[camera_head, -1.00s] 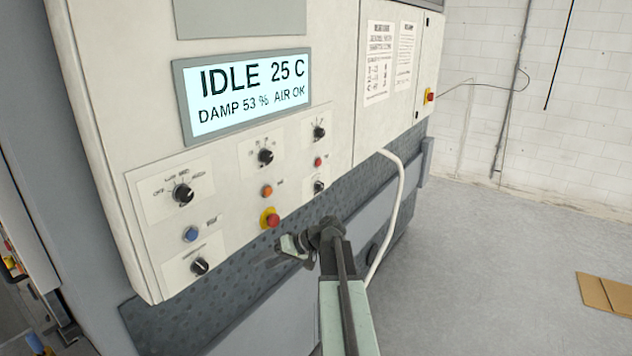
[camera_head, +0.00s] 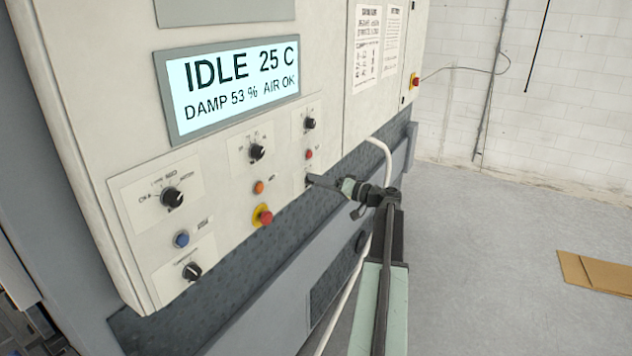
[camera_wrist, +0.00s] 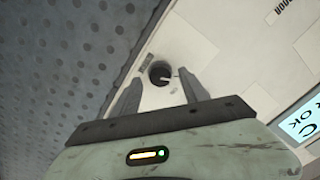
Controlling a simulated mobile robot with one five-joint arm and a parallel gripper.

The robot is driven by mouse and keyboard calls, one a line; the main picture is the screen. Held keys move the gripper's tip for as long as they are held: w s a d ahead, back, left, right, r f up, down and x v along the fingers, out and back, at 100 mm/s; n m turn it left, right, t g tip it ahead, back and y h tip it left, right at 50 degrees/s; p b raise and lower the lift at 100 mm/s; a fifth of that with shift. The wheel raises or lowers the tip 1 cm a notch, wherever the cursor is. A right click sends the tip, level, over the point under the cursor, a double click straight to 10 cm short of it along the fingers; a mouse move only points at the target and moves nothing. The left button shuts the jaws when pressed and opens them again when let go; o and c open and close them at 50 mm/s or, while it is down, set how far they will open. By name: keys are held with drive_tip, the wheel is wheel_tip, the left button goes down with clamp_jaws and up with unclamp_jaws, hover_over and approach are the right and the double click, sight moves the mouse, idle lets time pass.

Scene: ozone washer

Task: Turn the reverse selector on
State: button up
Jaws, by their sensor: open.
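A small black selector knob (camera_wrist: 159,73) with a pale pointer line sits on the white panel. In the wrist view it lies between the two fingertips of my gripper (camera_wrist: 158,92), which are apart with a gap on each side. In the head view my gripper (camera_head: 318,181) reaches to the lower right of the control panel and hides most of that knob. A similar small knob (camera_head: 192,271) sits at the panel's lower left. The labels are too small to read, so I cannot tell which one is named reverse.
Larger black knobs (camera_head: 172,197), (camera_head: 257,152) and a red-and-yellow emergency button (camera_head: 263,216) are nearby on the panel. A red button (camera_head: 309,154) is just above my gripper. The display (camera_head: 235,88) reads IDLE. A white hose (camera_head: 381,158) hangs behind my arm.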

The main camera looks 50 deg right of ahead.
drive_tip(key=shift+w+a, duration=0.2)
drive_tip(key=shift+w, duration=0.45)
clamp_jaws()
drive_tip(key=shift+m, duration=0.3)
drive_tip(key=shift+f+m, duration=0.1)
drive_tip(key=shift+m, duration=3.5)
